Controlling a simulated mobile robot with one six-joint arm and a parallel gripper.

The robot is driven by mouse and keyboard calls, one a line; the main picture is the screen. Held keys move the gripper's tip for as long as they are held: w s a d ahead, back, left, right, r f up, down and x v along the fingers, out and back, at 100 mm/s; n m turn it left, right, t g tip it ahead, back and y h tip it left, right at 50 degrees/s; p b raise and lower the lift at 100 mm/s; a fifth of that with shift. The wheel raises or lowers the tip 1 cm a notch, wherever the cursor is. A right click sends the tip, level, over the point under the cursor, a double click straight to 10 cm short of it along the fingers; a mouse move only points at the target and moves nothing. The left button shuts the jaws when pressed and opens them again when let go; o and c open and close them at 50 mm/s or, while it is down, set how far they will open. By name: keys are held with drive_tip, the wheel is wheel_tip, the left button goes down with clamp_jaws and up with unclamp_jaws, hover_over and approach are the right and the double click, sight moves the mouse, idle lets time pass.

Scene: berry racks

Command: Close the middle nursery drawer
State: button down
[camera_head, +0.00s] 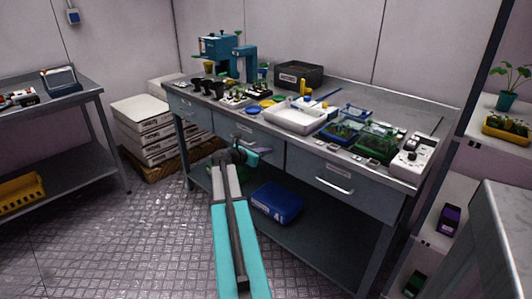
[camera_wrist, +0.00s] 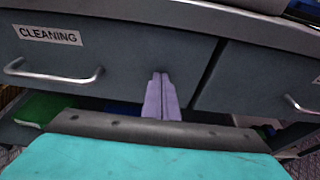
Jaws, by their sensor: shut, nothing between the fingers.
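The workbench has a row of three grey drawers under its top. The middle drawer (camera_head: 264,144) looks about flush with its neighbours in the head view. In the wrist view, a drawer front (camera_wrist: 120,52) carries a "CLEANING" label (camera_wrist: 49,35) and a bar handle (camera_wrist: 52,76); from its place it appears to be the middle one. My gripper (camera_head: 252,156) is in front of the middle drawer. In the wrist view its fingers (camera_wrist: 161,76) are shut and empty, pointing at the right part of the drawer front. Whether the tips touch it cannot be told.
The right drawer (camera_head: 335,181) is beside it, closed. A blue bin (camera_head: 277,203) stands on the shelf below. The benchtop holds a white tray (camera_head: 296,119), plant trays and a teal machine (camera_head: 222,52). White boxes (camera_head: 148,130) are stacked at left. Floor (camera_head: 130,235) at front left is clear.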

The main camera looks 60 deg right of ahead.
drive_tip(key=shift+s+d+r, duration=0.15)
drive_tip(key=shift+s+d, duration=0.2)
drive_tip(key=shift+a, duration=0.1)
drive_tip(key=f+p+v, duration=0.1)
drive_tip(key=v, duration=1.3)
drive_tip(key=shift+w+a, duration=0.3)
drive_tip(key=shift+w, duration=0.1)
drive_tip(key=shift+f, duration=0.15)
